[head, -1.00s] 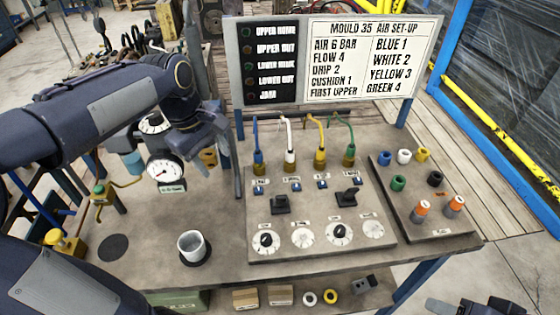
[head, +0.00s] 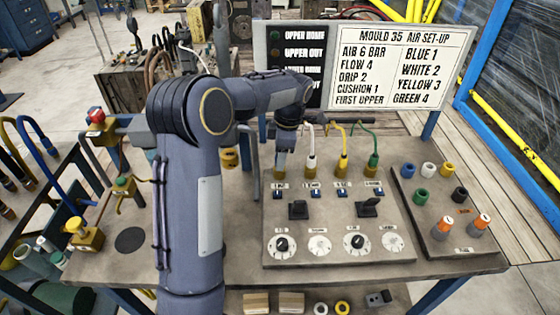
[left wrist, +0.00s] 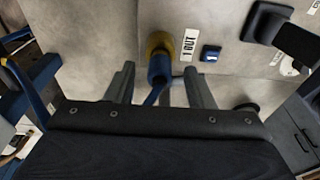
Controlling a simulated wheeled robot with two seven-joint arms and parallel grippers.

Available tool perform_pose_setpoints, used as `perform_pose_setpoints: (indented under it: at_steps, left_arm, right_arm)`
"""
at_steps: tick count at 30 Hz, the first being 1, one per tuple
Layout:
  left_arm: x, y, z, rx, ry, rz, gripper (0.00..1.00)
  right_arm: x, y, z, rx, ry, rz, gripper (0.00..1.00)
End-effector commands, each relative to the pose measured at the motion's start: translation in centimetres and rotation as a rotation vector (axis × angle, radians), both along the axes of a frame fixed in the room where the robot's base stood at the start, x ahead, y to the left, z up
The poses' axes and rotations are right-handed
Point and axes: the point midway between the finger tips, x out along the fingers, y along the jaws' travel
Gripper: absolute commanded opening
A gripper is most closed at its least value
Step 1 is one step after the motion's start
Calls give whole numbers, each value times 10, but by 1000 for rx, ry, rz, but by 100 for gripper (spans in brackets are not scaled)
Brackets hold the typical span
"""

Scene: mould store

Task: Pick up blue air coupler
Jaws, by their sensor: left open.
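The blue air coupler (left wrist: 159,68) shows in the left wrist view, seated in a brass-coloured port (left wrist: 158,44) beside a label reading "1 OUT". Its blue hose runs back toward the gripper body. My left gripper (left wrist: 160,84) is open, with one finger on each side of the coupler; I cannot tell whether either touches it. In the head view my left gripper (head: 281,165) is over the leftmost port of the panel and hides most of the coupler. My right gripper is not in view.
White (head: 311,158), yellow (head: 342,160) and green (head: 373,160) couplers stand close by to the right. The grey panel (head: 335,222) carries switches and dials. A side board (head: 424,225) holds coloured rings and two orange-grey pieces. The sign (head: 405,65) stands behind.

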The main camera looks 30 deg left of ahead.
Motion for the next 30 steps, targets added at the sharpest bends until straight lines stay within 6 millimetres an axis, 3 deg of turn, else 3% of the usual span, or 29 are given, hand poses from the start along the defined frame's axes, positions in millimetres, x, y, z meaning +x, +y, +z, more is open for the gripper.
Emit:
perform_pose_setpoints:
  at_steps: [4,11,23,30]
  left_arm:
    - [-2,2,-15,0,1,1,49]
    - [-2,2,-17,0,0,0,49]
    - [-1,2,-17,1,-1,0,0]
    - [-1,2,-16,0,-1,0,0]
  right_arm:
    - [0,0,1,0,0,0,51]
    - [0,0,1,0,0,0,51]
    - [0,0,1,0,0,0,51]
    - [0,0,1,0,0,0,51]
